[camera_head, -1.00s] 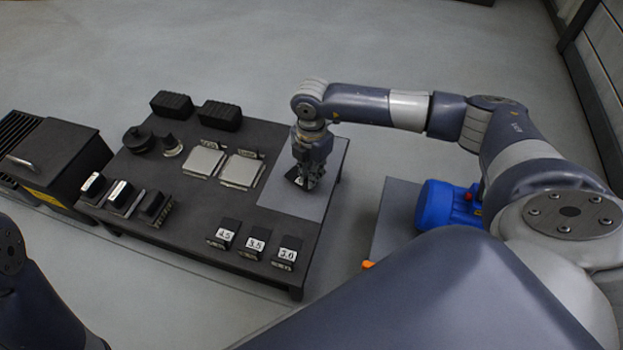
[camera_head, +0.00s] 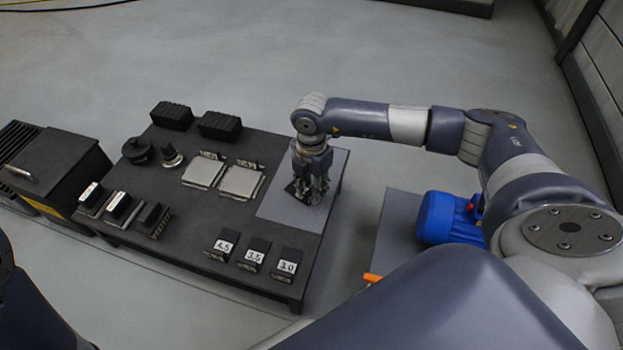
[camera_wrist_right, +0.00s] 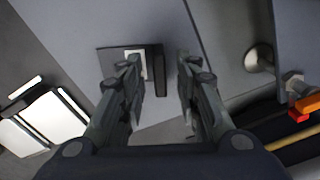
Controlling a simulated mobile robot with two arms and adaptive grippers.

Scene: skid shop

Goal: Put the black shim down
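The black shim (camera_wrist_right: 113,62) shows in the right wrist view as a dark flat plate with a raised black edge and a white label. It appears to lie on the light grey pad (camera_head: 275,209) at the table's right end; in the head view it is a dark shape (camera_head: 292,188) partly hidden by the fingers. My right gripper (camera_head: 308,197) points down over it. In the wrist view its fingers (camera_wrist_right: 160,62) are apart, with the raised edge between them and clear space beside it. The left finger overlaps the label. My left gripper is out of view.
The dark table (camera_head: 200,233) also holds numbered black blocks (camera_head: 254,255) at the front, silver plates (camera_head: 240,182), black cases (camera_head: 220,125) and round parts (camera_head: 137,151). A blue motor (camera_head: 446,217) stands to the right. The pad's front part is bare.

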